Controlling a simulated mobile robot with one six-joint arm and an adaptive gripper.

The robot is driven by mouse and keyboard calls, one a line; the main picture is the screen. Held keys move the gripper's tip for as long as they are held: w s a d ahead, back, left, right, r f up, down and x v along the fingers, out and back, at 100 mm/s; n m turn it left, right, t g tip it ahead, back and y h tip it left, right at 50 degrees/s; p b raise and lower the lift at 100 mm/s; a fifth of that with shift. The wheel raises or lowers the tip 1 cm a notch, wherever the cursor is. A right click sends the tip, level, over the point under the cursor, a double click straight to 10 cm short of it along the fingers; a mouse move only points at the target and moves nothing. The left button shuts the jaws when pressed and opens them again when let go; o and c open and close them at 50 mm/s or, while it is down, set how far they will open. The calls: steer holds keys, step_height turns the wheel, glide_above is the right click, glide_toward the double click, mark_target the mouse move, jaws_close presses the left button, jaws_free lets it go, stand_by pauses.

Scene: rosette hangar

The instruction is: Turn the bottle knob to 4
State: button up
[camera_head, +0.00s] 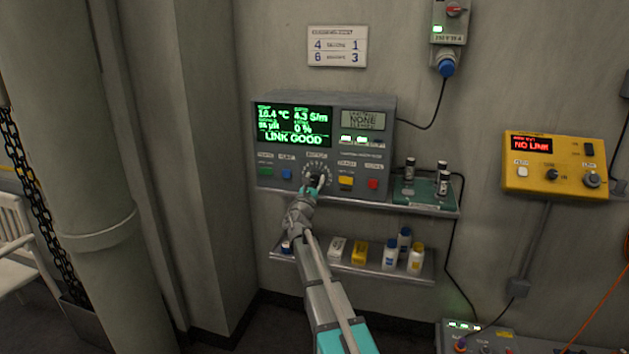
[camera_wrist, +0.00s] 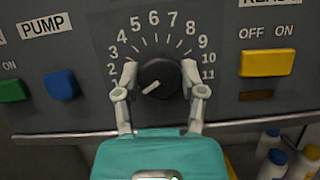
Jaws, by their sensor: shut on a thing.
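The bottle knob (camera_wrist: 163,76) is a round black dial on the grey panel, ringed by white numbers from 1 at lower left to 11 at lower right. Its white pointer line slants to the lower left, near or just below the 1. My gripper (camera_wrist: 159,73) is shut on the knob, one pale finger on each side, with its teal body below. In the head view my gripper (camera_head: 315,184) reaches up to the grey instrument (camera_head: 262,118) and partly hides the knob. The instrument's green screen (camera_head: 293,125) reads LINK GOOD, and a smaller display (camera_head: 363,120) shows NONE.
A yellow button (camera_wrist: 266,63) sits right of the knob; blue (camera_wrist: 61,84) and green (camera_wrist: 12,91) buttons sit left. The lower shelf (camera_head: 375,268) holds small bottles and boxes. A green tray (camera_head: 412,190) holds vials. A yellow NO LINK box (camera_head: 555,163) hangs at right.

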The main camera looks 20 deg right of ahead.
steer(key=shift+m, duration=0.5)
steer(key=m+g+h, duration=0.1)
steer(key=m, duration=0.1)
steer(key=m+g+h+p, duration=0.1)
steer(key=m, duration=0.1)
steer(key=shift+w+r+m, duration=0.1)
steer(key=shift+r+m, duration=0.05)
steer(key=shift+m, duration=0.25)
steer(key=m+g, duration=0.1)
steer(key=m, duration=0.1)
steer(key=m+g+h+p, duration=0.1)
steer(key=m, duration=0.2)
steer(key=shift+g, duration=0.3)
steer(key=m+g+p, duration=0.2)
steer(key=m, duration=0.3)
steer(key=shift+r, duration=0.1)
steer(key=shift+m+g+y+p, duration=0.55)
steer(key=shift+m+p, duration=0.6)
steer(key=shift+m, duration=0.95)
steer(key=shift+f, duration=0.2)
steer(key=o, duration=1.1)
steer(key=shift+o, duration=0.2)
